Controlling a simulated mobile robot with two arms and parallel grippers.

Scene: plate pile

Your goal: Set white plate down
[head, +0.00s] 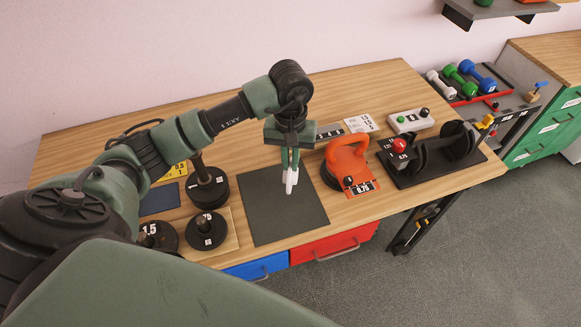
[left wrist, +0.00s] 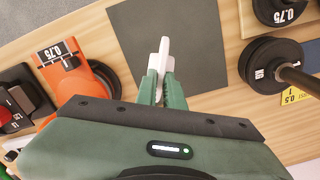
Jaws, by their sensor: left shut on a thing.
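My left gripper (head: 290,168) points down over the dark grey mat (head: 262,222) in the middle of the workbench. It is shut on the white plate (head: 290,185), which shows only as a small, narrow white piece below the fingertips. In the left wrist view the fingers (left wrist: 161,86) close on the white plate (left wrist: 164,50), whose end sticks out over the grey mat (left wrist: 205,42). I cannot tell whether the plate touches the mat. My right gripper is not in view.
Black weight plates (head: 206,230) stand left of the mat, several of them, with a post stack (head: 208,187). An orange holder (head: 346,160) stands close on the right. Farther right is a black rack (head: 449,150) with a red knob. Most of the mat is bare.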

